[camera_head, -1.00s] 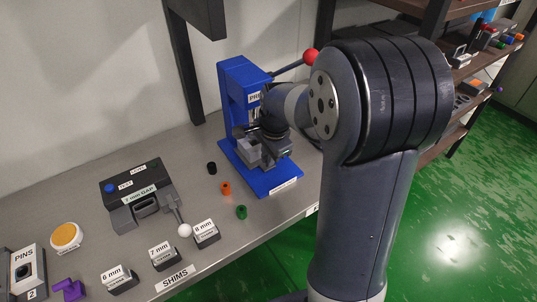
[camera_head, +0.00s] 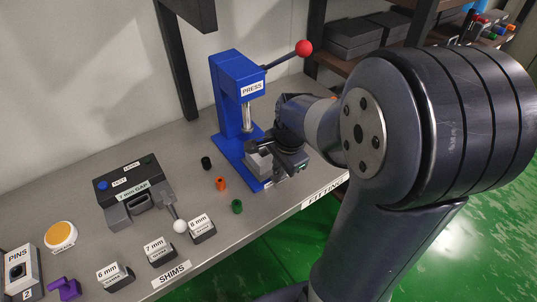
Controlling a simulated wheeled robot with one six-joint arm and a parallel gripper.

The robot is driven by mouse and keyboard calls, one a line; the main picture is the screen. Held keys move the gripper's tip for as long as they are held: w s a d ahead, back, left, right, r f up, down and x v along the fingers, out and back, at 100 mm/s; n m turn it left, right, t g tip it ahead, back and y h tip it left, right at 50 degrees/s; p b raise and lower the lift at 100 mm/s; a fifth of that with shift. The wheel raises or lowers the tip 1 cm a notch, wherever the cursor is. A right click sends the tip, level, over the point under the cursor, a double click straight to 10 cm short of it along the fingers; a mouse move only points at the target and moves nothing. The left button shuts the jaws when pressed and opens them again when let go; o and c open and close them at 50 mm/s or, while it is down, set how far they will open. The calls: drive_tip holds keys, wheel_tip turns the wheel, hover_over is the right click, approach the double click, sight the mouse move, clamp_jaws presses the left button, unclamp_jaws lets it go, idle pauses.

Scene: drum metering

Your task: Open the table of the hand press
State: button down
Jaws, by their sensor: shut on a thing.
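The blue hand press (camera_head: 228,85) stands on the bench with its red-knobbed lever (camera_head: 304,48) raised to the right. Its ram hangs above the base. The grey table (camera_head: 258,163) of the press sits low at the front right of the blue base, out from under the ram. My gripper (camera_head: 287,146) reaches in from the right and is shut at the table. The fingertips and the exact part they hold are mostly hidden by the gripper body and the dark parts around it.
Small black, orange (camera_head: 221,184) and green (camera_head: 237,206) bushings stand left of the press. A gap gauge (camera_head: 125,185), shim blocks (camera_head: 162,252) and a pin box (camera_head: 20,270) lie farther left. Shelves (camera_head: 350,60) stand behind; green floor is at right.

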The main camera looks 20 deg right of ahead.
drive_tip(key=shift+s+d, duration=0.2)
drive_tip(key=shift+s, duration=0.3)
drive_tip(key=shift+s+d, duration=0.15)
drive_tip(key=shift+s, duration=0.35)
drive_tip(key=c, duration=1.4)
unclamp_jaws()
drive_tip(key=r, duration=0.3)
drive_tip(key=s+r, duration=0.1)
drive_tip(key=r, duration=0.3)
drive_tip(key=s+r+p, duration=0.1)
drive_tip(key=r, duration=0.2)
drive_tip(key=shift+d+r, duration=0.3)
drive_tip(key=shift+r, duration=0.05)
drive_tip(key=shift+f, duration=0.1)
drive_tip(key=f, duration=0.3)
drive_tip(key=w+f, duration=0.1)
drive_tip(key=f, duration=0.3)
drive_tip(key=w+f+b, duration=0.1)
drive_tip(key=f, duration=0.2)
drive_tip(key=shift+a+f, duration=0.3)
drive_tip(key=shift+a, duration=0.05)
drive_tip(key=shift+w, duration=0.1)
